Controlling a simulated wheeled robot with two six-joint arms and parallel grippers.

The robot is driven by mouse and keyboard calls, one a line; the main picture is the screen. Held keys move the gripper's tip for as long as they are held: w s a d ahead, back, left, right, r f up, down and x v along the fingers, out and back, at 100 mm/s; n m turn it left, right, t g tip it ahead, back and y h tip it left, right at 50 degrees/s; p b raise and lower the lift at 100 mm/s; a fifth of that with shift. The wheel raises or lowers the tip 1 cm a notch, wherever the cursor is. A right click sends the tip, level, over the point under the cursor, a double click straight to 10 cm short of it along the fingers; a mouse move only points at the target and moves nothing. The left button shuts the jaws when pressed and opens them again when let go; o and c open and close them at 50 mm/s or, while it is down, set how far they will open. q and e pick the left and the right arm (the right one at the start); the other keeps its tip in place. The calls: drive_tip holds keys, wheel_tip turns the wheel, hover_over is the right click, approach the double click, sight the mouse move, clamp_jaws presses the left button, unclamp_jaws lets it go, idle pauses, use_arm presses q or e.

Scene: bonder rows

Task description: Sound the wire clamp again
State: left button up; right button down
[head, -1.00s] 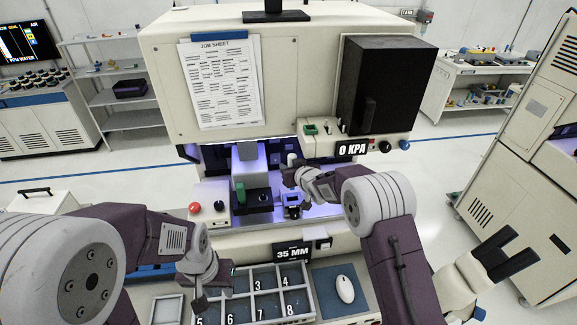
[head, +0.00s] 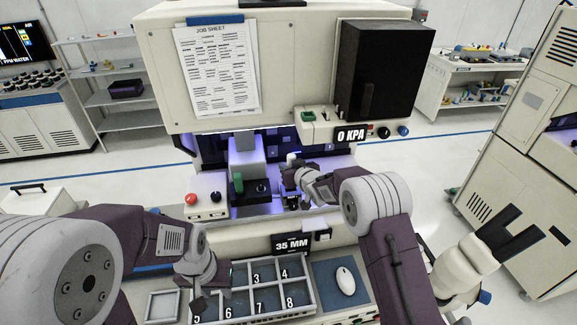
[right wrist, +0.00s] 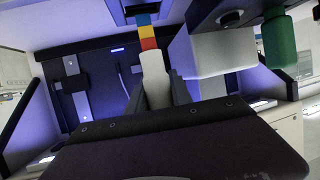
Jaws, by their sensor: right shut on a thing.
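My right gripper (head: 291,188) is inside the lit work bay of the cream bonder (head: 275,75). In the right wrist view the gripper (right wrist: 157,92) is shut on a pale white rod (right wrist: 154,75). Blue, yellow and red bands (right wrist: 147,38) show just beyond the rod; I cannot tell whether they belong to it. A pale block (right wrist: 215,55) and a green knob (right wrist: 280,42) are to its right. I cannot pick out the wire clamp for certain. My left gripper (head: 200,297) hangs over the numbered tray (head: 312,296), near compartment 5; its fingers are too small to judge.
The pressure display (head: 352,135) reads 0 KPA. A lower display (head: 292,244) reads 35 MM. A red button (head: 191,199) is left of the bay. A job sheet (head: 217,75) hangs on the front. A white mouse (head: 345,281) lies right of the tray.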

drive_tip(key=shift+s+a, duration=0.1)
drive_tip(key=shift+a, duration=0.05)
drive_tip(key=shift+b, duration=0.3)
idle(0.3)
drive_tip(key=shift+f+b, duration=0.45)
drive_tip(key=shift+f, duration=0.15)
idle(0.5)
drive_tip(key=shift+r, duration=0.25)
idle(0.7)
drive_tip(key=shift+f+b, duration=0.95)
drive_tip(key=shift+f, duration=0.05)
idle(3.2)
drive_tip(key=c, duration=1.1)
unclamp_jaws()
drive_tip(key=shift+o, duration=0.2)
